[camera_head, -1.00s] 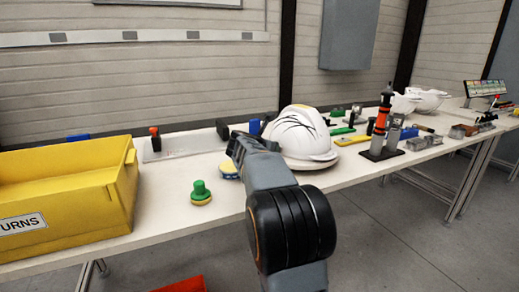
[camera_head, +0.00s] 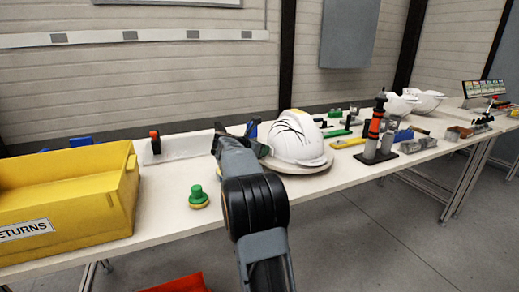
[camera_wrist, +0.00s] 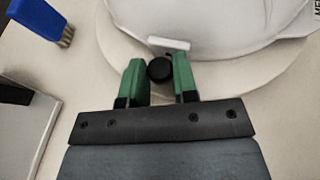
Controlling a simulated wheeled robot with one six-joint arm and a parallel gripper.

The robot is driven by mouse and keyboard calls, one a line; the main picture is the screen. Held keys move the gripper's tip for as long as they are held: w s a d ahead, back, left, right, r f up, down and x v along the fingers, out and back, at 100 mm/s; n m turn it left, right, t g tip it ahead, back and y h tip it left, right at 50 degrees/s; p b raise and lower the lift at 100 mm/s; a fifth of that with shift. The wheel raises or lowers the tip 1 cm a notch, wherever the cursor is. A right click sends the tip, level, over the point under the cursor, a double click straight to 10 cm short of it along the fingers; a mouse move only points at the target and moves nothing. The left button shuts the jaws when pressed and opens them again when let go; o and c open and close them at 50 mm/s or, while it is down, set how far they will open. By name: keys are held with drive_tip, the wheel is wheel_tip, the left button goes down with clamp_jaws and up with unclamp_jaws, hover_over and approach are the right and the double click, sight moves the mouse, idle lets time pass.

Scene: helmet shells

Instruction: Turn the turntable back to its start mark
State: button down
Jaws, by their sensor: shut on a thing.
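A white helmet shell (camera_head: 300,140) with dark crack-like lines sits on the pale round turntable (camera_head: 318,167). In the wrist view the helmet (camera_wrist: 205,20) fills the top and the turntable's rim (camera_wrist: 110,45) curves below it. A black knob (camera_wrist: 160,69) stands at the near rim, with a small white block (camera_wrist: 168,43) just beyond it. My gripper (camera_wrist: 160,80) has its green fingers shut on the knob, one on each side. In the head view my arm mostly hides the fingers and the knob. I cannot make out a start mark.
A yellow returns bin (camera_head: 75,200) stands at the left. A green knobbed piece (camera_head: 198,197) sits between bin and arm. A blue brush (camera_wrist: 42,20) lies left of the turntable. An orange and black tool on a stand (camera_head: 375,135) is at the right.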

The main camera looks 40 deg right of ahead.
drive_tip(key=c, duration=1.2)
unclamp_jaws()
drive_tip(key=shift+a, duration=0.1)
drive_tip(key=p+v, duration=0.2)
drive_tip(key=v, duration=1.1)
drive_tip(key=shift+a+r, duration=0.2)
drive_tip(key=shift+a, duration=0.1)
